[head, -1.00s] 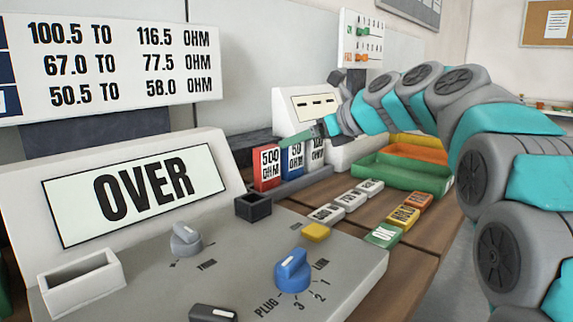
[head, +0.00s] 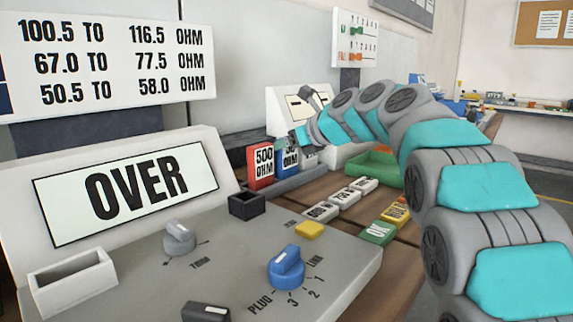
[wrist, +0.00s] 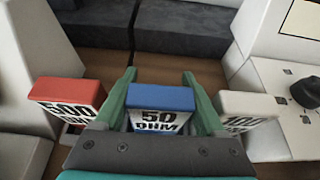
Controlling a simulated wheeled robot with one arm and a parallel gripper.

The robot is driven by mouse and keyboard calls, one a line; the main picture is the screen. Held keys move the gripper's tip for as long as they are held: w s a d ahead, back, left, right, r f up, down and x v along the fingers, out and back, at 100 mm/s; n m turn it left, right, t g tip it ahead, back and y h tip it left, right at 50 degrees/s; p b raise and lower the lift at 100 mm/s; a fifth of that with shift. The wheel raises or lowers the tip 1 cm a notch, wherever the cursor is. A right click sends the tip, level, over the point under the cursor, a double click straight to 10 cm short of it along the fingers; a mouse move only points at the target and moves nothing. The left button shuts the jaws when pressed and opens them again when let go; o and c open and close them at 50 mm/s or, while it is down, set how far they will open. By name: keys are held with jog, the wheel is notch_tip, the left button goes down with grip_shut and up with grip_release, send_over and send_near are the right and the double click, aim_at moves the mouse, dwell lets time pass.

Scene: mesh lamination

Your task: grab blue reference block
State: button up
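The blue reference block (wrist: 162,98), marked 50 OHM, stands between a red block (wrist: 68,93) marked 500 and a white block (wrist: 247,107) in the wrist view. My gripper (wrist: 160,76) has its green fingers spread, one along each side of the blue block. Any gap between fingers and block is too small to make out. In the head view, the blue block (head: 289,158) stands beside the red block (head: 261,166), partly hidden by my gripper (head: 303,137). The white block is hidden there.
The grey console (head: 225,260) with knobs and an OVER display (head: 125,193) fills the front left. White labelled tiles (head: 344,197) and a green tray (head: 375,167) lie to the right. In the wrist view, a dark ledge (wrist: 185,32) runs behind the blocks.

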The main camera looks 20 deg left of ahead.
jog(key=c, duration=1)
